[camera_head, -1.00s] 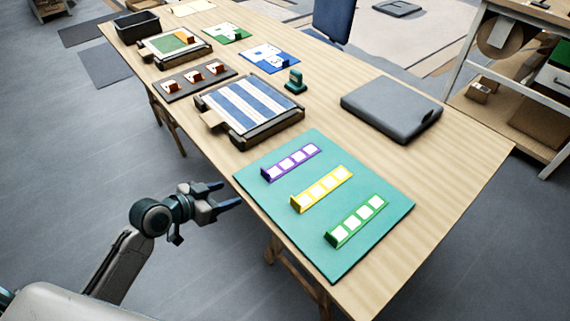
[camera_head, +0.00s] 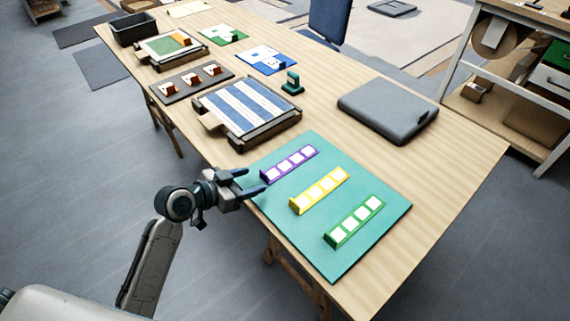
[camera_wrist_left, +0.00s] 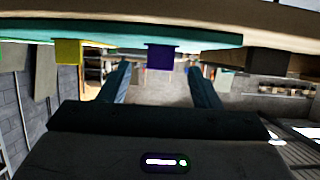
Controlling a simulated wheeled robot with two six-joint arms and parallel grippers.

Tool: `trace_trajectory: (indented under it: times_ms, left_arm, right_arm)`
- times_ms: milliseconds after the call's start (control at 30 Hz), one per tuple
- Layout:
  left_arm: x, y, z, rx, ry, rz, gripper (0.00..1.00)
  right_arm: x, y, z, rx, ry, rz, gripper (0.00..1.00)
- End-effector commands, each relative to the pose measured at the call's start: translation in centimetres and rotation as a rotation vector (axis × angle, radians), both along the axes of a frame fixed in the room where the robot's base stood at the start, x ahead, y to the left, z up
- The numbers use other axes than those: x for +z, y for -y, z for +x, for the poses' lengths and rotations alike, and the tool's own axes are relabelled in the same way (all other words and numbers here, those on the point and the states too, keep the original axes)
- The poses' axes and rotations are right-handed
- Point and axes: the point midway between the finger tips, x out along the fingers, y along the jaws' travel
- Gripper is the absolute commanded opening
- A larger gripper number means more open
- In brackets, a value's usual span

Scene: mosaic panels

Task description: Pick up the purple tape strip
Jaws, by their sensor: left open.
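The purple tape strip (camera_head: 289,164), with white squares on top, lies on the teal mat (camera_head: 345,254) beside a yellow strip (camera_head: 319,191) and a green strip (camera_head: 355,221). My left gripper (camera_head: 254,181) is open and empty at the mat's near left edge, just short of the purple strip's near end. In the left wrist view the purple end (camera_wrist_left: 160,57) shows between and beyond the open fingers (camera_wrist_left: 160,85), near the top of the picture. The yellow end (camera_wrist_left: 68,51) shows to its left. My right gripper is not in view.
A striped blue and white panel in a dark frame (camera_head: 248,105) stands left of the mat. A grey case (camera_head: 388,109) and a small teal stamp-like object (camera_head: 292,83) lie behind. The wooden table (camera_head: 452,165) is bare at the right.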

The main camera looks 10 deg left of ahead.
Motion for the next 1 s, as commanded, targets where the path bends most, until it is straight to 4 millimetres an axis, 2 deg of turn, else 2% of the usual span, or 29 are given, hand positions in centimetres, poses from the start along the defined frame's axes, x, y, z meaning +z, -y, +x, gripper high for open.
trace_trajectory:
  times_ms: [33,300,567,667,800,833,1000]
  left_arm:
    - [0.3,0.5,0.6,0.001,0.000,-0.007,0.57]
    - [-0.9,2.3,3.0,0.002,-0.001,-0.004,0.57]
    - [-1.2,2.4,3.2,0.000,-0.001,-0.001,0.57]
    - [-1.2,2.4,3.2,0.001,-0.001,-0.001,0.42]
    - [-1.2,2.4,3.2,0.001,-0.001,-0.001,0.14]
    - [-1.2,2.4,3.2,0.001,-0.001,-0.001,0.10]
    - [-1.1,2.4,3.2,0.001,-0.001,-0.001,0.10]
  right_arm:
    - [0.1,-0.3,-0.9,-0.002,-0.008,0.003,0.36]
    - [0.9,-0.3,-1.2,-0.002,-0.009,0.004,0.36]
    - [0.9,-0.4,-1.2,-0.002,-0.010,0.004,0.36]
    - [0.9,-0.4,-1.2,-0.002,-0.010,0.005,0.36]
    - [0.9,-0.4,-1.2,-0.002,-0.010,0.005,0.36]
    - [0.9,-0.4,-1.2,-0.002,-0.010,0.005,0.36]
    - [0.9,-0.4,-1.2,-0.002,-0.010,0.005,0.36]
